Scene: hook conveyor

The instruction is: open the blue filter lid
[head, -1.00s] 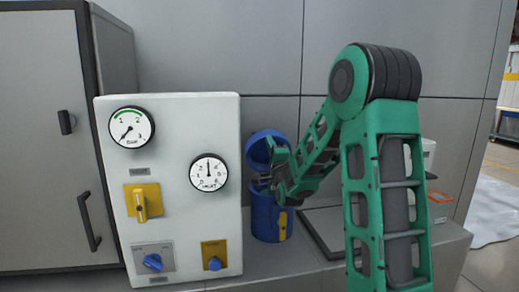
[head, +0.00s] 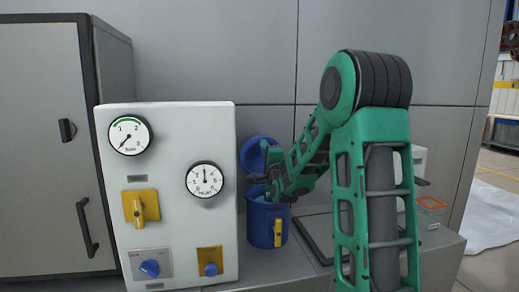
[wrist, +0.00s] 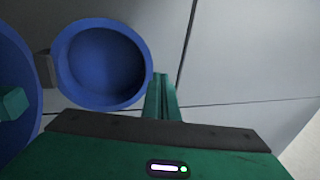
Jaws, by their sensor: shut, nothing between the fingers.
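The blue filter canister (head: 262,226) stands upright on the ledge, right of the white panel, with a yellow latch (head: 278,233) on its front. Its blue lid (head: 257,155) stands raised above the rim, tipped back toward the wall. In the wrist view the lid's hollow round inner face (wrist: 103,62) faces me. The canister's rim (wrist: 33,75) is cut off at the left, with a green piece (wrist: 12,104) inside. My gripper (head: 272,192) is shut and empty, by the gap between lid and canister. Its fingers (wrist: 163,95) show beside the lid's edge; contact is unclear.
The white panel (head: 165,230) with gauges (head: 205,180) and knobs stands close on the left. A grey wall (head: 350,25) is behind. An orange-edged box (head: 431,212) sits on the ledge to the right, partly behind my arm.

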